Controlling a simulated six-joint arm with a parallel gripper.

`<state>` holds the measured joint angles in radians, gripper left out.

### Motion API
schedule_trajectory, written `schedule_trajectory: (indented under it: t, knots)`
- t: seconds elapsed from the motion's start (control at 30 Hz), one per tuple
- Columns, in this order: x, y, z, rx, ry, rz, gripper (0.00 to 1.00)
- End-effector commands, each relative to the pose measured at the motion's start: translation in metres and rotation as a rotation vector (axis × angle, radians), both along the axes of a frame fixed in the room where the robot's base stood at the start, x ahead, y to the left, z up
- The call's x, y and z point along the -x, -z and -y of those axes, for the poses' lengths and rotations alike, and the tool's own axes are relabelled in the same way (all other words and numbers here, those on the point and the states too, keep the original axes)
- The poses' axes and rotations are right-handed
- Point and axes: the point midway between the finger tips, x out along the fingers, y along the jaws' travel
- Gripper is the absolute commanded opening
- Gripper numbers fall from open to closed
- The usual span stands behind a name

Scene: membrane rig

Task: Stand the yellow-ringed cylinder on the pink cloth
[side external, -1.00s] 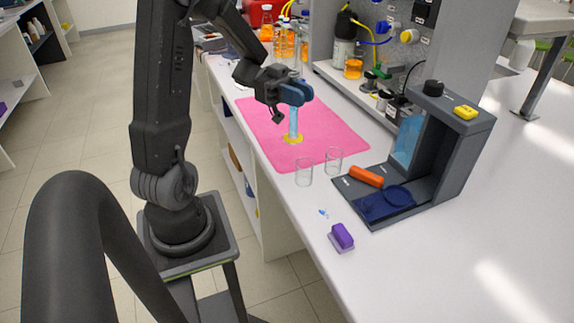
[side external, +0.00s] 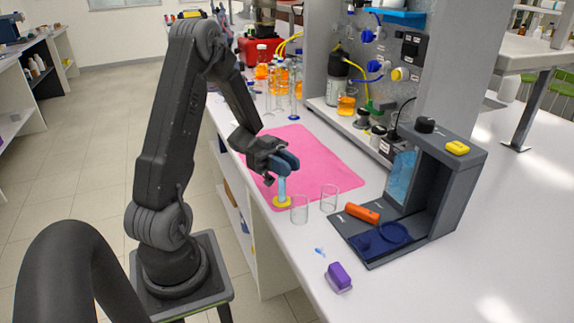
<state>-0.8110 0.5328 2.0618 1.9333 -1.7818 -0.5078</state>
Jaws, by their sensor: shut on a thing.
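The cylinder (side external: 282,188) is clear blue with a yellow ring (side external: 282,203) around its lower end. It is upright in my gripper (side external: 287,164), whose blue fingers are shut on its upper part. The pink cloth (side external: 325,160) lies flat on the bench. The yellow ring appears over the cloth's near corner, just left of a glass beaker. I cannot tell whether its base touches the cloth or hangs slightly above it. The fingers hide the cylinder's top.
Two empty glass beakers (side external: 299,210) (side external: 329,198) stand close to the cylinder, by the cloth's near edge. A dark grey stand (side external: 440,190) with an orange cylinder (side external: 362,213) is to the right. A purple block (side external: 338,276) lies in front. The cloth's middle is clear.

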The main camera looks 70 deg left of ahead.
Motion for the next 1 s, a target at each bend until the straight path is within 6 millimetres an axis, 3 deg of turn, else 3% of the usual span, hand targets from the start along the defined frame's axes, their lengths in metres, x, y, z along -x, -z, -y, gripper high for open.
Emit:
schedule_trajectory:
  t: [0.1, 0.13, 0.37, 0.7, 1.0]
  knots:
    - [0.0, 0.003, 0.0, 0.001, 0.0, 0.0, 0.0]
    - [0.0, 0.003, 0.0, 0.0, 0.0, 0.001, 0.23]
    - [0.0, 0.002, 0.0, 0.0, -0.001, 0.0, 0.45]
    - [0.0, -0.001, -0.001, 0.0, -0.001, 0.001, 0.47]
    - [0.021, 0.0, -0.051, 0.0, -0.006, 0.002, 0.47]
